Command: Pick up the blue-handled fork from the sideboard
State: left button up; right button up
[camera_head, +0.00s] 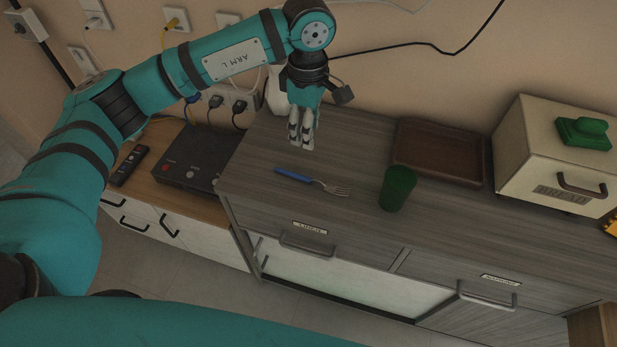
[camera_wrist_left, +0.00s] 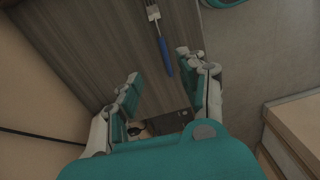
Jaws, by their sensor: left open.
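The blue-handled fork (camera_head: 312,182) lies flat on the grey wooden sideboard (camera_head: 260,155), its blue handle to the left and its metal tines to the right. My left gripper (camera_head: 301,142) hangs above the sideboard, behind the fork in the head view, apart from it and empty. In the left wrist view the fork (camera_wrist_left: 161,42) lies beyond the fingertips, with its handle end towards them. The left gripper (camera_wrist_left: 158,70) shows there with its two fingers spread apart. My right gripper is not in either view.
A green cup (camera_head: 397,188) stands right of the fork. A brown tray (camera_head: 440,151) and a cream bread box (camera_head: 548,150) stand further right. A lower cabinet at left holds a dark box (camera_head: 197,157) and a remote (camera_head: 129,165). The wall is close behind the gripper.

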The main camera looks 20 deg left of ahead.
pick_arm(q)
jog(key=p, duration=0.2)
send_over(305, 177)
jog(key=f, duration=1)
jog(key=shift+w+d, duration=0.15)
jog(key=shift+d, duration=0.2)
jog(key=f, duration=0.1)
jog(key=f+p, duration=0.1)
jog(key=f, duration=0.3)
jog(key=shift+s+a+p, duration=0.2)
jog(key=shift+a+p, duration=0.1)
jog(key=shift+f, duration=0.15)
grip_shut()
